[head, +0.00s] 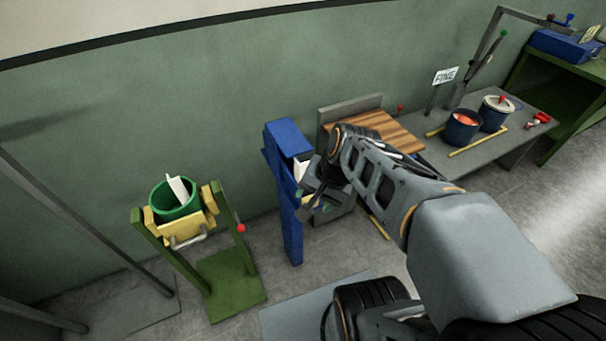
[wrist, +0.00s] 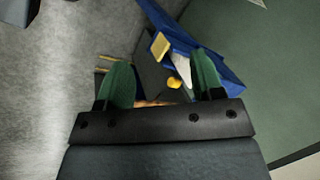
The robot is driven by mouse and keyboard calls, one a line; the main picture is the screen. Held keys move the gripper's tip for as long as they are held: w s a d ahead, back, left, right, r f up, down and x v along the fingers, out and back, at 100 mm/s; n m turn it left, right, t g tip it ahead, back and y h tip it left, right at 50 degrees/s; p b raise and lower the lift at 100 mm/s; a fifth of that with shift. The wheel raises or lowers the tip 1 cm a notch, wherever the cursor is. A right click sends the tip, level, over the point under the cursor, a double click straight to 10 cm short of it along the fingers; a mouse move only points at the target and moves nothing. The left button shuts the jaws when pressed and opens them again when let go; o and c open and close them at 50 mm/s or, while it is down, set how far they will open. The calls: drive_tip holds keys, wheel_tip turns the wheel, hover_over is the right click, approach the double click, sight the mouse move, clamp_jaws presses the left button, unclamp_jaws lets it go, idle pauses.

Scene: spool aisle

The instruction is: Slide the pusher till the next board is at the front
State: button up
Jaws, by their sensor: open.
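My gripper (head: 309,203) is at the blue stand (head: 288,205) in the head view, in front of its right side. In the wrist view my gripper (wrist: 163,82) shows two green fingers spread apart with nothing held between them. Beyond the fingers, the blue stand (wrist: 205,50) carries a yellow block (wrist: 160,45), a small yellow knob (wrist: 174,83) and a white piece (wrist: 184,68). The knob appears between the fingers in the picture, apart from both. I cannot tell which part is the pusher or where the boards sit. My arm hides much of this area in the head view.
A green stand (head: 235,288) with a yellow holder and green bucket (head: 173,200) is at left. A striped wooden top (head: 385,130) lies right of the blue stand. A grey bench (head: 480,155) with two pots (head: 463,128) is further right. Floor shows between the stands.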

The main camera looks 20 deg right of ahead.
drive_tip(key=w+d+f+m+y+b, duration=0.1)
drive_tip(key=w+f+m+y+b, duration=0.25)
drive_tip(key=f+m, duration=0.55)
drive_tip(key=w+d+f+m+t+b, duration=0.35)
drive_tip(key=d+m+t, duration=0.3)
drive_tip(key=m, duration=0.65)
drive_tip(key=w+d+f+m+t+b, duration=0.2)
drive_tip(key=w+d+m+t+b, duration=0.25)
drive_tip(key=d+m, duration=0.55)
drive_tip(key=w+a, duration=0.2)
drive_tip(key=w, duration=0.1)
drive_tip(key=w+a+f+m, duration=0.1)
drive_tip(key=w+a, duration=0.1)
drive_tip(key=w, duration=0.2)
drive_tip(key=w+a+f+m, duration=0.1)
drive_tip(key=w+a, duration=0.2)
drive_tip(key=w, duration=0.1)
drive_tip(key=shift+f+y, duration=0.15)
drive_tip(key=shift+y, duration=0.1)
drive_tip(key=shift+c, duration=0.3)
